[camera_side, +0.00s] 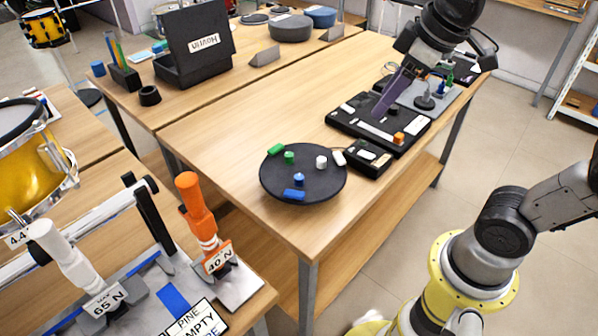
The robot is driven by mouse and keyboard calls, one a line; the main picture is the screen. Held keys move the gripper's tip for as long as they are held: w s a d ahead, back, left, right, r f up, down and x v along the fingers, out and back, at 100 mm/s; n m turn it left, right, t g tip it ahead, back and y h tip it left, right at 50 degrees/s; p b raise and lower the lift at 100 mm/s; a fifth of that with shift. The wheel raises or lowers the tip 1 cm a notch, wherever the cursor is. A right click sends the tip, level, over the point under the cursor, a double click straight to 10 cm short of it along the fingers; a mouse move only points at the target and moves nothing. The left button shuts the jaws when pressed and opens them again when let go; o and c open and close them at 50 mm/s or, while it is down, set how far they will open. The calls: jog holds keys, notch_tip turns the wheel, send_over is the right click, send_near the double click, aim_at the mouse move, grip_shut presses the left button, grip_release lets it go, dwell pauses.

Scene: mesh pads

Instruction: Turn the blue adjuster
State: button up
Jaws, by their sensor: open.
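The blue adjuster (299,180) is a small upright blue knob near the front of a round black pad (272,176) on the wooden table. A flat blue block (294,195) lies beside it at the pad's front edge. My gripper (394,96) is at the upper right, pointing down over a black panel, well away from the round pad. It is open, and a long purple finger-like part shows below its dark body. The other finger is hard to make out. Nothing touches the blue adjuster.
The round pad also carries a green knob (289,157), a white knob (321,162) and matching flat blocks. A small black box (368,158) touches or nearly touches its right side. The black panel (349,121) has an orange knob (398,138). The table left of the pad is clear.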

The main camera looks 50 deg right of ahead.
jog(key=w+a+f+n+g, duration=0.15)
jog(key=w+f, duration=0.25)
jog(key=w, duration=0.7)
jog(key=g, duration=0.3)
send_over(299, 177)
notch_tip(299, 177, down, 9)
jog(key=shift+n, duration=0.45)
notch_tip(299, 177, down, 14)
jog(key=shift+f, duration=0.1)
grip_shut()
